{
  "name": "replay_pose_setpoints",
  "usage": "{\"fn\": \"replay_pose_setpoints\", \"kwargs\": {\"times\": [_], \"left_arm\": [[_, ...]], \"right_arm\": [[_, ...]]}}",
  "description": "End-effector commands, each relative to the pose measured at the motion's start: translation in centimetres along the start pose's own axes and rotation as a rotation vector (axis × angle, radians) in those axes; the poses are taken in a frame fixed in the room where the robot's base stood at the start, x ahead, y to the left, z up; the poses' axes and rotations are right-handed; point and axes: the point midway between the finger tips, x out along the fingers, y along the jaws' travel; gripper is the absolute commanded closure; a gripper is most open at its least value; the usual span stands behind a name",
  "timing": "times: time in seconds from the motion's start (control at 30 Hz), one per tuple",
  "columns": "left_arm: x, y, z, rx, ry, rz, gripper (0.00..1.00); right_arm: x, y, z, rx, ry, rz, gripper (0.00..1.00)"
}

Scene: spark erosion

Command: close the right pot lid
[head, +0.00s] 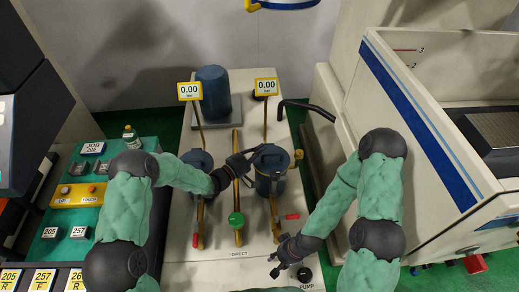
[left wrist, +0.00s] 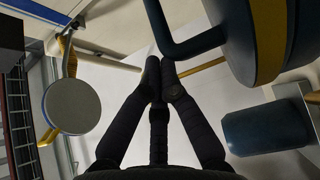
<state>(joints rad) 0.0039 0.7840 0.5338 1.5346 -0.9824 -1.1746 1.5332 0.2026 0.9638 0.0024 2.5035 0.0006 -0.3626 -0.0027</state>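The right pot (head: 268,184) is a dark blue vessel in the middle of the head view, and its round blue lid (head: 271,157) shows at its top. I cannot tell whether the lid is fully seated. My left gripper (head: 254,156) is at the left side of this lid. In the left wrist view its black fingers (left wrist: 161,68) are together at the tips, just by a bent dark blue bar (left wrist: 178,48) beside a blue and yellow round body. No object shows between the fingertips. My right gripper (head: 274,265) is low in front of the pots, empty, its fingers spread.
The left pot (head: 197,181) stands beside the right one. Gauges reading 0.00 (head: 189,91) and (head: 265,86) stand on posts behind. A blue cylinder (head: 213,92) is at the back. A large cream machine (head: 416,181) bounds the right.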

Motion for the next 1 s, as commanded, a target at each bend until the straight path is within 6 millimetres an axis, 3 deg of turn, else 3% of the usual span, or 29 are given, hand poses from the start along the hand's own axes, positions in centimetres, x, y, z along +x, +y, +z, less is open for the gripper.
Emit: {"fn": "replay_pose_setpoints", "kwargs": {"times": [0.23,0.7,1.0], "left_arm": [[-1.8,0.0,-0.1,-0.001,0.001,0.000,1.00],[-10.3,0.0,-0.1,0.000,0.004,0.000,1.00],[-12.0,0.0,0.0,0.000,0.000,0.000,1.00]], "right_arm": [[0.0,0.0,0.0,0.000,0.000,0.000,0.60],[0.0,0.0,0.0,0.000,0.000,0.000,0.60],[0.0,0.0,0.0,0.000,0.000,0.000,0.60]]}}
